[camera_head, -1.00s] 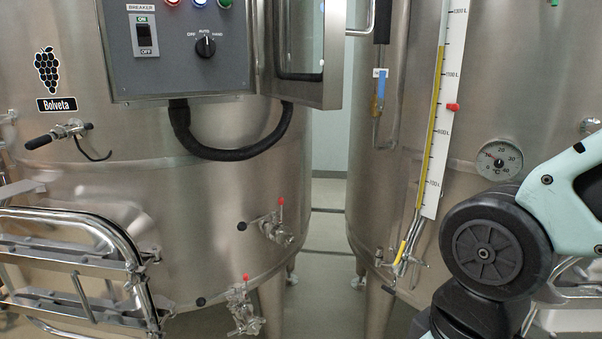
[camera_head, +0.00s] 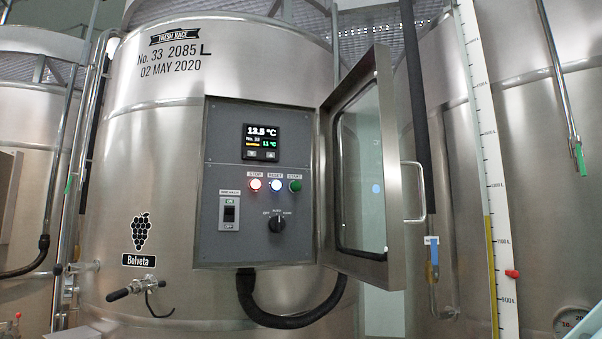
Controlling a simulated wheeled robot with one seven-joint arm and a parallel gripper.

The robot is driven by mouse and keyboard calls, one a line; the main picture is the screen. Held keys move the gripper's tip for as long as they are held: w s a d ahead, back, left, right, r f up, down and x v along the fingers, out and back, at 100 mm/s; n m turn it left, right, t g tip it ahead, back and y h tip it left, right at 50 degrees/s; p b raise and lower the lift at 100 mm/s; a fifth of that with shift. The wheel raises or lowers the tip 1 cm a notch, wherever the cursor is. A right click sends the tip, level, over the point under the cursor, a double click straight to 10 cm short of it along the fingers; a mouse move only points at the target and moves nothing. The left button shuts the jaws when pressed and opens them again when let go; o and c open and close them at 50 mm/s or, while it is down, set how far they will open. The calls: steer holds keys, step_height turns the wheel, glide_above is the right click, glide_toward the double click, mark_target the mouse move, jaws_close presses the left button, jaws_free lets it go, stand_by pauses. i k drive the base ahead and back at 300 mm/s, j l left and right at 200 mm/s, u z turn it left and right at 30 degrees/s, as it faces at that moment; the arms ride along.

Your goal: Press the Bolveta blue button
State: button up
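The Bolveta vat is the large steel vat (camera_head: 150,215) left of centre, with a grape label reading Bolveta (camera_head: 139,260). A grey control panel (camera_head: 230,165) is mounted on its front. The blue button (camera_head: 276,186), labelled RESET and lit bluish white, sits between a red STOP button (camera_head: 256,185) and a green START button (camera_head: 295,186). Nothing covers it. My gripper is not in view, so its distance from the button cannot be told.
The panel's glass door (camera_head: 362,170) stands open to the right, its handle (camera_head: 414,192) jutting out. Below the buttons are a breaker switch (camera_head: 229,213) and a rotary knob (camera_head: 277,223). A black cable (camera_head: 290,319) hangs beneath. Another vat (camera_head: 550,190) with a level gauge (camera_head: 491,180) stands right.

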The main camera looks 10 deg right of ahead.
mark_target(276, 186)
steer(key=l+u, duration=1.15)
steer(key=k+l, duration=0.1)
steer(key=l, duration=0.35)
steer(key=k+l+u, duration=0.1)
steer(key=l, duration=0.35)
steer(key=k+l, duration=0.1)
steer(key=l, duration=0.4)
steer(key=u, duration=0.05)
